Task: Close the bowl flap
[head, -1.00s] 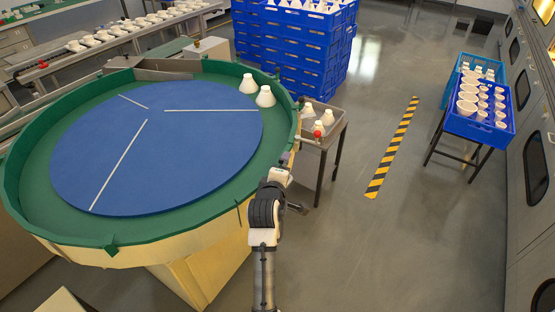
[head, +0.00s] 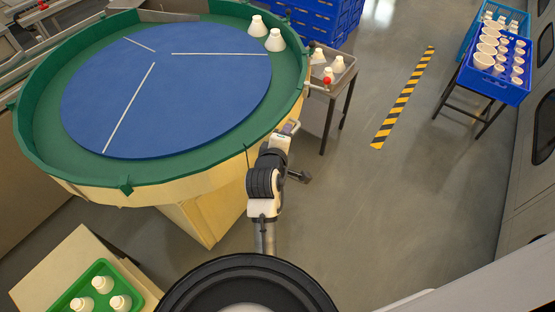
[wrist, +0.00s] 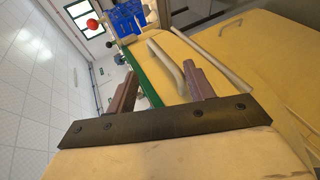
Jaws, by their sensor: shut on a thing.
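The large round bowl (head: 37,135) has a green rim, a cream outer wall and a blue disc (head: 170,85) with white lines. A lever with a red knob (head: 327,80) sticks out at its right rim; the red knob (wrist: 93,24) also shows in the wrist view. I cannot tell for certain which part is the flap. My gripper (head: 292,126) is low beside the bowl's right outer side. In the wrist view my gripper (wrist: 160,88) has its two brown fingers apart, with a cream curved bar (wrist: 167,66) between them, against the right finger. The grip contact is partly hidden.
Two white bottles (head: 265,34) stand at the bowl's right edge. A small metal table (head: 342,85) with bottles is close right of the bowl. A green crate (head: 75,290) of bottles is at lower left. Floor right of my arm is free up to the striped line (head: 404,97).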

